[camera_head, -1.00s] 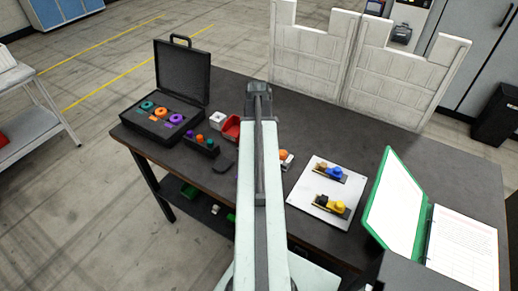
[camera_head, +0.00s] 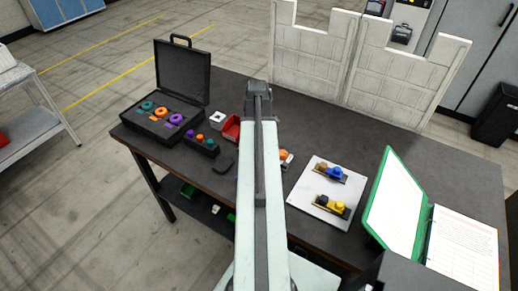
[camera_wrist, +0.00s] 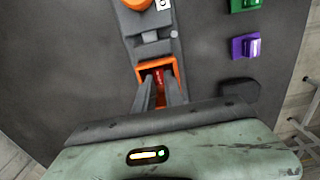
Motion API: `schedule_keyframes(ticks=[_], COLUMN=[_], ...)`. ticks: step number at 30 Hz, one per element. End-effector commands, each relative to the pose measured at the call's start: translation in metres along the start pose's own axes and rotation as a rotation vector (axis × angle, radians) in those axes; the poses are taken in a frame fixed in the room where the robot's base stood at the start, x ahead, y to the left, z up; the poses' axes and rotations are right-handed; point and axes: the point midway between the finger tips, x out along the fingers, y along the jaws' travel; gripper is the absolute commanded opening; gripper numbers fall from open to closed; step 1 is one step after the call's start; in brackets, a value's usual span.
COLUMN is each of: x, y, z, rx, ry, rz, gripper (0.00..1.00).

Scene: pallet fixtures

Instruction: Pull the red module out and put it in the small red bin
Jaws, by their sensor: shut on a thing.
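In the wrist view, my gripper (camera_wrist: 159,88) reaches into an orange-framed slot on a grey fixture (camera_wrist: 150,42). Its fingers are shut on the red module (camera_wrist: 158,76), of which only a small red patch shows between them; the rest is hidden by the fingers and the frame. I cannot tell how deep the module sits. In the head view my arm hides the gripper, the module and most of the fixture; an orange part of it (camera_head: 283,155) shows beside the arm. The small red bin (camera_head: 231,128) stands left of my arm, partly hidden by it.
Left of the bin are a white block (camera_head: 217,119), a dark rack with coloured pegs (camera_head: 203,146) and an open black case (camera_head: 180,72). A white plate with two fixtures (camera_head: 318,204) and a green binder (camera_head: 396,200) lie right. Green (camera_wrist: 244,5) and purple (camera_wrist: 246,46) blocks show in the wrist view.

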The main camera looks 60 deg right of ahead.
Motion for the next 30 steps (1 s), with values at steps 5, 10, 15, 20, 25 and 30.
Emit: schedule_keyframes(ticks=[5,10,15,20,25,30], x=[0.0000,0.0000,-0.0010,-0.0036,-0.0062,-0.0091], y=[0.0000,0.0000,0.0000,0.0001,0.0001,0.0001], z=[0.0001,0.0002,0.0002,0.0002,0.0001,0.0001], rx=[0.000,0.000,0.000,0.000,0.000,0.000], ry=[0.000,0.000,0.000,0.000,0.000,0.000], rz=[0.000,0.000,0.000,0.000,0.000,0.000], gripper=[0.00,0.00,0.00,0.00,0.00,0.00])
